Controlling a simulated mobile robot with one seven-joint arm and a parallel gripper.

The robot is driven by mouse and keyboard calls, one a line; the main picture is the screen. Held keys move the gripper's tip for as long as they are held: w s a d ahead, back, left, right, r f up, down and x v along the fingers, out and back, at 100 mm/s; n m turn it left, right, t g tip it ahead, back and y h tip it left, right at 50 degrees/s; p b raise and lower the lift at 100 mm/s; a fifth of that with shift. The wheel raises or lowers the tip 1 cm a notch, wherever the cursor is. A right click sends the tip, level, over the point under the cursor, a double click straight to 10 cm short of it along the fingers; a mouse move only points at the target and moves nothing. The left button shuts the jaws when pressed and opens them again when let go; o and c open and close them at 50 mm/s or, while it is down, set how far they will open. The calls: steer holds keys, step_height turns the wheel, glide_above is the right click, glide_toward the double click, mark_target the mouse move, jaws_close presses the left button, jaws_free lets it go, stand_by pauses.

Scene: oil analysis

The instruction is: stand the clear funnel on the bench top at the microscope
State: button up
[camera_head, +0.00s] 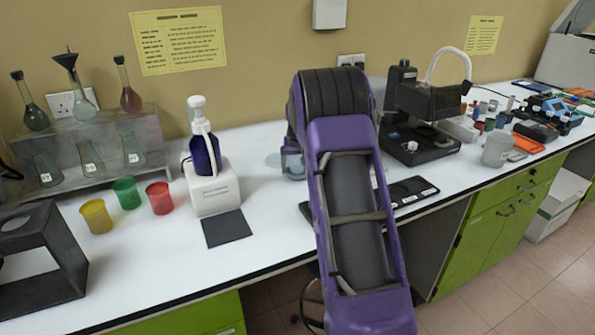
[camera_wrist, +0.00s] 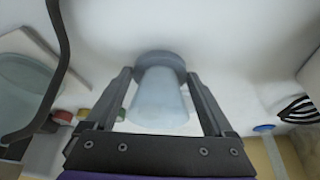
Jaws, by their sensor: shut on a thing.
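In the wrist view my gripper (camera_wrist: 158,78) is shut on a pale, translucent, tapered piece, which I take to be the clear funnel (camera_wrist: 160,100). A wider grey round end of it (camera_wrist: 160,62) shows at the fingertips. Whether it touches the bench I cannot tell.
A blue bottle (camera_head: 204,150) on a white box stands left of my arm, near yellow, green and red beakers (camera_head: 126,193). A glassware rack (camera_head: 92,148) stands at the back left. A grey mug (camera_head: 497,149) and small items crowd the right. Bench between bottle and arm is mostly clear.

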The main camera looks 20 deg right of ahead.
steer(key=shift+f, duration=0.45)
steer(key=shift+f, duration=0.2)
steer(key=o, duration=1.2)
steer(key=shift+o, duration=0.2)
steer(key=shift+r, duration=0.15)
steer(key=shift+r, duration=0.2)
steer(key=p+v, duration=0.1)
steer(key=v, duration=1)
steer(key=shift+r, duration=0.35)
steer(key=shift+s, duration=0.15)
